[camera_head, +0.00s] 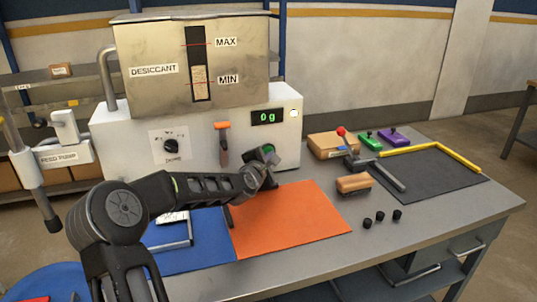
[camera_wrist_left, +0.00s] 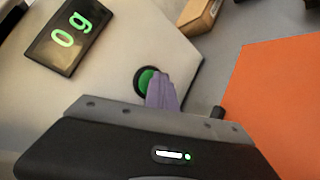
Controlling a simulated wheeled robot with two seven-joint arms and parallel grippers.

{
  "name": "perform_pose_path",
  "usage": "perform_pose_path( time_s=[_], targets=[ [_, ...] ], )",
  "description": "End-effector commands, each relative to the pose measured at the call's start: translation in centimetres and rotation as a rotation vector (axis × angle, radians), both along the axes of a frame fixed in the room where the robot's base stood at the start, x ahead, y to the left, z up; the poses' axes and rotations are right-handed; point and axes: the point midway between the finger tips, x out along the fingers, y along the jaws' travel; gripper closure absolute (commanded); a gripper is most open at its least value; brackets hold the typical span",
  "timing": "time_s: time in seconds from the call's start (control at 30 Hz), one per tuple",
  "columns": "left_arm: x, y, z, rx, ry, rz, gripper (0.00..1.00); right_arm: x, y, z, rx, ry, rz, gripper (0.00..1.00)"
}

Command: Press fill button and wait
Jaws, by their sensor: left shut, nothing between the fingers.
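The white machine (camera_head: 125,140) carries a steel desiccant hopper with MAX and MIN marks at the back of the bench. Its display (camera_head: 268,117) reads 0 g in green, and it also shows in the left wrist view (camera_wrist_left: 68,36). The round green fill button (camera_head: 269,149) is low on the machine's front, right of centre. My left gripper (camera_head: 266,163) is shut and empty, right at the button. In the left wrist view the closed fingertips (camera_wrist_left: 161,90) cover part of the green button (camera_wrist_left: 146,80). I cannot tell whether they press it.
An orange mat (camera_head: 295,220) lies below the gripper, with a blue mat (camera_head: 205,255) to its left. An orange-handled tool (camera_head: 222,140) hangs on the machine. A brush (camera_head: 353,185), several black knobs (camera_head: 381,217) and a dark mat (camera_head: 440,175) lie to the right.

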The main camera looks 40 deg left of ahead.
Motion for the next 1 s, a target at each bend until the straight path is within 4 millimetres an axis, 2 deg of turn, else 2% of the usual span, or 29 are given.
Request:
perform_pose_path(
  time_s=[0.47, 1.0],
  targets=[
    [0.0, 0.2, 0.0, 0.001, -0.001, 0.003, 1.0, 0.0, 0.0, -0.1, 0.0, 0.0, 0.0, 0.67],
    [-1.1, -1.2, 0.0, 0.001, -0.001, 0.003, 1.0, 0.0, 0.0, -0.8, 0.0, 0.0, 0.0, 0.67]
  ],
)
